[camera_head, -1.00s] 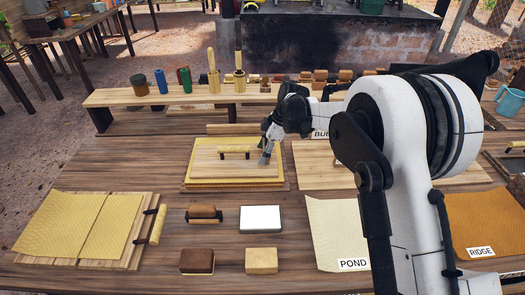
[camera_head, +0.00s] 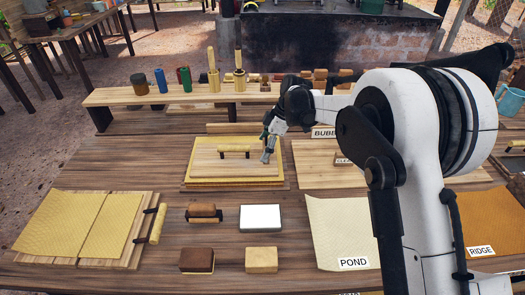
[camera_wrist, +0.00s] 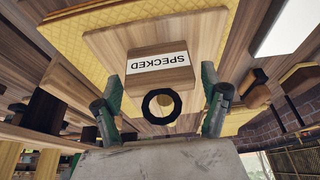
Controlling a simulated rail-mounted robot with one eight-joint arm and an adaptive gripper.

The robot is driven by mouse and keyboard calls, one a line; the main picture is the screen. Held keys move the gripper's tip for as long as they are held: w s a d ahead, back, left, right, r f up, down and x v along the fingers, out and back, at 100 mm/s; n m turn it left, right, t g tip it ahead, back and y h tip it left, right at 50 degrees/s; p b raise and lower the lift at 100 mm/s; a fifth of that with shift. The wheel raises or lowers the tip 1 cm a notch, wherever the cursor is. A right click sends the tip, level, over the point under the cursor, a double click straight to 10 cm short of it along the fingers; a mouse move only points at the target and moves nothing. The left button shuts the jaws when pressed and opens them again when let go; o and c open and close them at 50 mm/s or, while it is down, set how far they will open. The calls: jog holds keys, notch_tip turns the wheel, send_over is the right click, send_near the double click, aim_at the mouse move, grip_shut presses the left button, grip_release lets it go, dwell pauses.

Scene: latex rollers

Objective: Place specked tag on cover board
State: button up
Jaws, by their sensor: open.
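The specked tag (camera_wrist: 158,68) is a small wooden block with a white label reading SPECKED, upside down in the wrist view. It appears against the pale wooden cover board (camera_wrist: 105,42); whether it rests on it I cannot tell. In the head view the cover board (camera_head: 208,164) lies on a yellow textured sheet (camera_head: 189,180) at mid-table, with a yellow bar handle (camera_head: 234,148). I cannot make out the tag there. My gripper (camera_head: 267,157) is over the board's right part. Its open fingers, seen in the wrist view (camera_wrist: 162,102), stand apart on either side of the tag.
A wooden board (camera_head: 320,176) lies to the right. Yellow sheets (camera_head: 62,222) lie at left. A raised shelf (camera_head: 165,101) with jars and rollers stands behind.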

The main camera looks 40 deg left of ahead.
jog(key=v, duration=1)
jog(key=shift+b, duration=0.3)
jog(key=shift+d, duration=0.1)
jog(key=d+r+m+t, duration=0.2)
jog(key=d+r+m, duration=0.25)
jog(key=d, duration=0.65)
jog(key=s+d+r+m+t, duration=0.1)
jog(key=d+r+m, duration=0.4)
jog(key=d, duration=0.6)
jog(key=d+r+m+t, duration=0.25)
jog(key=d+r, duration=0.35)
jog(key=d, duration=0.4)
jog(key=s+d+m+t+h, duration=0.15)
jog(key=s+d+m, duration=0.55)
jog(key=d, duration=0.8)
jog(key=s+d+f+m+t+h, duration=0.1)
jog(key=s+d+f+m, duration=0.2)
jog(key=s+d, duration=0.3)
jog(key=s+d+f+m+t+h, duration=0.1)
jog(key=s+d+f+m+t, duration=0.1)
jog(key=s+d, duration=0.5)
jog(key=shift+s+f+m, duration=0.5)
jog(key=shift+f+m, duration=0.2)
jog(key=shift+m, duration=0.2)
notch_tip(320, 180, down, 3)
jog(key=b, duration=0.3)
jog(key=shift+f, duration=0.2)
